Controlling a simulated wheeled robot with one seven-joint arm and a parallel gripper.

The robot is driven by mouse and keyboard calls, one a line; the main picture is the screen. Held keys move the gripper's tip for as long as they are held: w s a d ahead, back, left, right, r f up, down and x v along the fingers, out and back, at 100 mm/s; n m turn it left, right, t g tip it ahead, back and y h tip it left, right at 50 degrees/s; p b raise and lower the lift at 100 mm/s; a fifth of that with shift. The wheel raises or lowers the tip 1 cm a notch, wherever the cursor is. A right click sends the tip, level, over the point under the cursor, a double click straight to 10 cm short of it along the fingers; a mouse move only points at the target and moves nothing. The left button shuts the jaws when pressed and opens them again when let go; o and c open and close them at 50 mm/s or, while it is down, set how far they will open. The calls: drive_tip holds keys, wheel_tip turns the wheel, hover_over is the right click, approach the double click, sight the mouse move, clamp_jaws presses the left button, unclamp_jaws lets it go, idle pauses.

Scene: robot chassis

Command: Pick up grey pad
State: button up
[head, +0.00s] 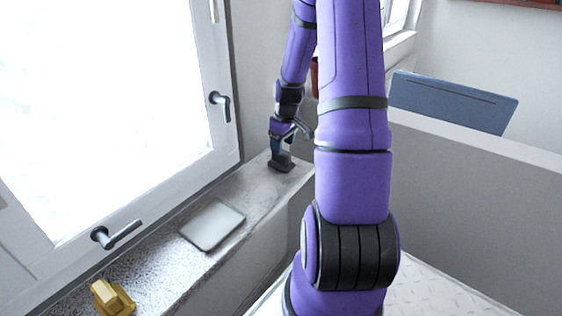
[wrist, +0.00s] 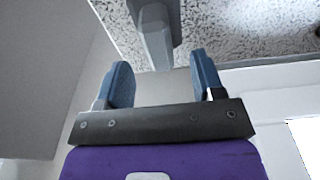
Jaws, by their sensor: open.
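A dark grey object with a flat base (head: 281,163) stands at the far end of the speckled window sill. My gripper (head: 284,146) is right above it, pointing down. In the wrist view, a grey piece with an upright part (wrist: 155,32) extends toward the gap between the two blue fingertips. My gripper (wrist: 161,68) is open there, with a finger to either side of the gap and nothing clamped. A flat, pale grey pad-like plate (head: 212,224) lies on the sill nearer to me, clear of the gripper. I cannot tell which grey thing is the named pad.
A yellow block-like object (head: 112,298) sits on the near end of the sill (head: 165,262). The window, with its handles (head: 118,235), borders the sill on the left. A blue panel (head: 452,101) stands behind a low wall at the right. My arm hides part of the middle.

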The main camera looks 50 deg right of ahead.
sight(281, 159)
drive_tip(key=f, duration=0.4)
drive_tip(key=shift+w+d, duration=0.1)
drive_tip(key=shift+w, duration=0.2)
drive_tip(key=c, duration=1)
